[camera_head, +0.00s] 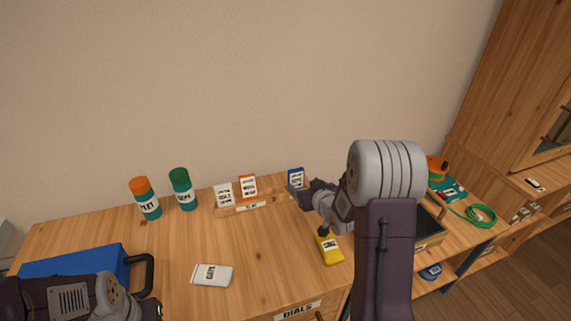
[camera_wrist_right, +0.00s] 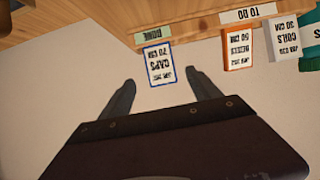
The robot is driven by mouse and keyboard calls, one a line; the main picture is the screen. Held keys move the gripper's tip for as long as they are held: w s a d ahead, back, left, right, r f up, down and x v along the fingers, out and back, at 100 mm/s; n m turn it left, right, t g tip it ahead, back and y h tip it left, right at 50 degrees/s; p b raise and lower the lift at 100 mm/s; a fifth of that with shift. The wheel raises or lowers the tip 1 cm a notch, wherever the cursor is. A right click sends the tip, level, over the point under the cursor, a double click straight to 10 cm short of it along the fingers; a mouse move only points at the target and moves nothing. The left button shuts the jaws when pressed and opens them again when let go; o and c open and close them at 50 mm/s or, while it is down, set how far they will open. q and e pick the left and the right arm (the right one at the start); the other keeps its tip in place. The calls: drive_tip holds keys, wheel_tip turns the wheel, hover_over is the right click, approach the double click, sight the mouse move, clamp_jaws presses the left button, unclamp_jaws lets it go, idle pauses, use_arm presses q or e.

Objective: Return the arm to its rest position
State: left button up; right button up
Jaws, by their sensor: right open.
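My right arm reaches over the table in the head view, and its gripper (camera_head: 299,193) is at the right end of the wooden card rack (camera_head: 253,207). The blue-edged card (camera_head: 296,177) stands upright there. In the right wrist view the two fingers of my right gripper (camera_wrist_right: 162,82) are apart, with the blue-edged card (camera_wrist_right: 159,65) showing between and beyond their tips, under the DONE label (camera_wrist_right: 153,34). No contact with the card is visible. My left arm shows at the lower left of the head view; its fingers cannot be made out.
A white card (camera_head: 224,194) and an orange-edged card (camera_head: 248,186) stand in the rack. Two bottles (camera_head: 146,198) (camera_head: 182,189) stand left of it. The table centre is clear.

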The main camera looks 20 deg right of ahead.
use_arm(q)
wheel_tip(320, 180, up, 4)
drive_tip(key=p, duration=0.3)
drive_tip(key=shift+f+p, duration=0.2)
drive_tip(key=shift+p, duration=0.1)
use_arm(e)
drive_tip(key=a+r+n+y+p, duration=0.2)
drive_tip(key=a+r+p, duration=0.1)
drive_tip(key=a+r, duration=0.8)
use_arm(q)
wheel_tip(320, 180, up, 4)
drive_tip(key=shift+r+p, duration=0.15)
drive_tip(key=shift+p, duration=0.5)
use_arm(e)
drive_tip(key=s+f+g, duration=0.3)
drive_tip(key=s+g, duration=0.1)
drive_tip(key=s, duration=0.4)
drive_tip(key=s+a+f+m+g, duration=0.1)
drive_tip(key=s+f+g, duration=0.2)
drive_tip(key=s, duration=0.5)
drive_tip(key=s+f+g+h, duration=0.1)
drive_tip(key=s+f+g, duration=0.2)
drive_tip(key=s, duration=0.5)
drive_tip(key=shift+s+a+f+m+g, duration=0.15)
drive_tip(key=shift+s+a+m+g, duration=0.15)
drive_tip(key=shift+g, duration=0.6)
